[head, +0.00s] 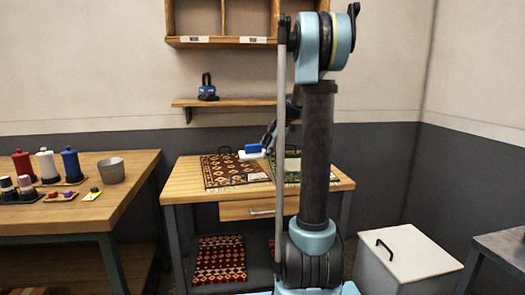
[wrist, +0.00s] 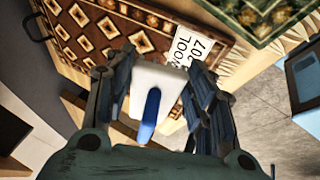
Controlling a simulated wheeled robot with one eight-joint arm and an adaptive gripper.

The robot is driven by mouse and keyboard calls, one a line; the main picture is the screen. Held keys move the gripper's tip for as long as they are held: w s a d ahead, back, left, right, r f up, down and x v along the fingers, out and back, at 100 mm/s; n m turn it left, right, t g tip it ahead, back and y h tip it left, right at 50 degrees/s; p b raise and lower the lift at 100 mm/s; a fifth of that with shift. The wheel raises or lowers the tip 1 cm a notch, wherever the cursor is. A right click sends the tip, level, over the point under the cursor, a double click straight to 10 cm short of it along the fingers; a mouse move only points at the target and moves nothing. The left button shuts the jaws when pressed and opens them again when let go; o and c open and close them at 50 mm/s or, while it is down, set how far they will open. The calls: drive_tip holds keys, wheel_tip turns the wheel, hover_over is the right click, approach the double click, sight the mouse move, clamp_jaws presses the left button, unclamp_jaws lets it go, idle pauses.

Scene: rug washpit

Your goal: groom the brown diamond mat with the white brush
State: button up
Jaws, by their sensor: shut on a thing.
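The brown diamond mat (head: 222,172) lies flat on the wooden table, its left part clear in the head view. Its diamond pattern fills the upper left of the wrist view (wrist: 105,32). My gripper (wrist: 160,68) is shut on the white brush (wrist: 155,80), which has a white block and a blue part (wrist: 150,115). In the head view the brush (head: 254,149) is over the mat's right side; I cannot tell whether it touches. A white tag (wrist: 187,47) reading "WOOL 207" lies beside the brush at the mat's edge.
A green patterned mat (head: 290,169) lies right of the brown one, partly behind my arm. The left table (head: 125,195) holds spools and a grey cup (head: 111,170). A dark-handled blue item (head: 208,88) stands on the wall shelf. A white lidded bin (head: 410,255) is at right.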

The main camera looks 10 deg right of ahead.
drive_tip(key=shift+w, duration=0.25)
drive_tip(key=shift+a, duration=0.15)
